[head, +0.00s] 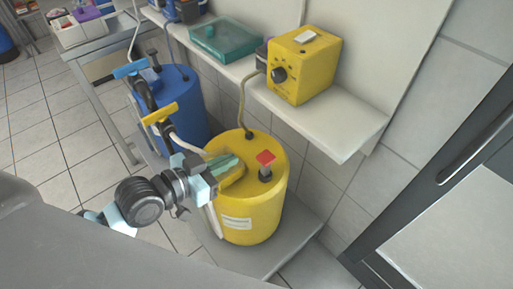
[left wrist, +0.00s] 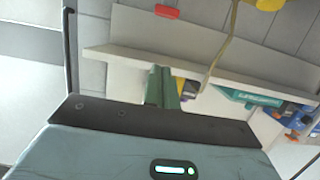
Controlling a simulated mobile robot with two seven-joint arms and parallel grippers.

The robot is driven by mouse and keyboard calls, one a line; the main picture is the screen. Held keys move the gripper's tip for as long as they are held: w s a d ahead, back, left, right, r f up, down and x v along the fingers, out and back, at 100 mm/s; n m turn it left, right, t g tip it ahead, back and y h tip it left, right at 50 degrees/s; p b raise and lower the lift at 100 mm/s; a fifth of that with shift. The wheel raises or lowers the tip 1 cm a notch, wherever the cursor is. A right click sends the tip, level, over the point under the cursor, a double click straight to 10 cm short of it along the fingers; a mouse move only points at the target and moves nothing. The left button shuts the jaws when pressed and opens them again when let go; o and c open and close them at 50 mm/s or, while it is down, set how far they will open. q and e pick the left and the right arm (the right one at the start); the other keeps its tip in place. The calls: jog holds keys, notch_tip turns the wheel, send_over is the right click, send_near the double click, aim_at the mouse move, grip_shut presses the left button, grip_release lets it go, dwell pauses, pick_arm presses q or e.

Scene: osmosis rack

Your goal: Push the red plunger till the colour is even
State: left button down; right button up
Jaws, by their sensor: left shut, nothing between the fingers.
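The red plunger (head: 265,157) is a square red cap on a short grey stem. It stands up from the top of a yellow drum (head: 270,205). My left gripper (head: 238,165), with green fingers, is shut and empty. In the head view it is over the drum's top, just left of the plunger, and appears apart from it. In the left wrist view my shut green fingers (left wrist: 163,88) point up the picture, and a red piece (left wrist: 166,11), apparently the plunger cap, shows beyond them at the top edge. The liquid's colour cannot be seen. My right gripper is not in view.
A yellow control box (head: 304,66) with a dial stands on the wall shelf (head: 335,125), near a teal case (head: 224,40). A hose runs down to the drum. A blue drum (head: 180,100) stands behind left. A dark-framed panel (head: 455,165) is at right.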

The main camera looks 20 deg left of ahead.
pick_arm(q)
send_over(266, 158)
jog(key=s+a, duration=0.2)
jog(key=f, duration=0.2)
jog(key=shift+w+d+f, duration=0.1)
jog(key=shift+w+f, duration=0.05)
jog(key=shift+f, duration=0.9)
jog(key=shift+w+d+f, duration=0.1)
jog(key=shift+f, duration=0.95)
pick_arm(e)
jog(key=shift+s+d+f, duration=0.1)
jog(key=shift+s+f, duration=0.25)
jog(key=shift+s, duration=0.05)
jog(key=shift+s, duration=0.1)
